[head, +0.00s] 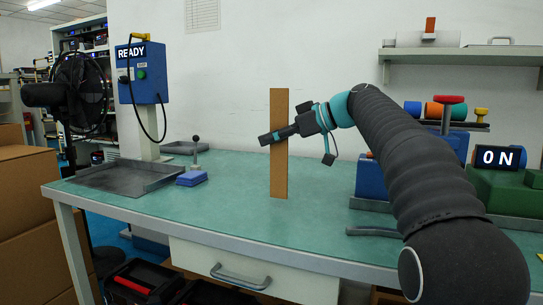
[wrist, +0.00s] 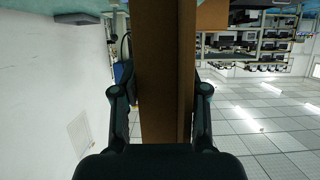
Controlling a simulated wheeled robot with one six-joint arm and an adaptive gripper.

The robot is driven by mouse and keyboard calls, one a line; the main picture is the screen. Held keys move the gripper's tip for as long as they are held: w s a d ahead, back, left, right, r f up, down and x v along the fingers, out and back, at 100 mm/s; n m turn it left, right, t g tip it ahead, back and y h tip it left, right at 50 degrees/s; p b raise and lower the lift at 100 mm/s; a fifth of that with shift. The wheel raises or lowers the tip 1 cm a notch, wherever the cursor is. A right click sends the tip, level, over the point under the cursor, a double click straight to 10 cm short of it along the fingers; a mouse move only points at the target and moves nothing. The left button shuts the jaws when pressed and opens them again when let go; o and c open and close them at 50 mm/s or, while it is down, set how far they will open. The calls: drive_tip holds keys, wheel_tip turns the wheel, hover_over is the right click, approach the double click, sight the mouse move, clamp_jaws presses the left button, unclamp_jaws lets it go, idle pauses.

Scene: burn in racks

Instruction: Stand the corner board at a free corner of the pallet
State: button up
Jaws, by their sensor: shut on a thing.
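The corner board (head: 279,172) is a tall, narrow brown strip, upright in the head view. My gripper (head: 272,137) is shut on it a little above its middle. Its lower end shows against the green table top, and I cannot tell whether it touches. In the wrist view the board (wrist: 165,70) runs between the two fingers of my gripper (wrist: 160,95), with a fold line along its length. The pallet itself is not seen. Brown cartons (head: 30,215) are stacked at the left edge of the head view.
The green workbench (head: 240,220) fills the middle, with a grey tray (head: 115,178), a blue block (head: 191,178) and a blue control box (head: 142,73). Coloured equipment (head: 505,190) stands at the right. A black fan (head: 80,85) stands near the cartons. A shelf (head: 460,56) is on the wall.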

sight(273, 150)
drive_tip(key=shift+f+b, duration=0.75)
drive_tip(key=shift+f, duration=0.65)
drive_tip(key=shift+f, duration=0.2)
drive_tip(key=o, duration=1.2)
drive_tip(key=shift+c, duration=0.2)
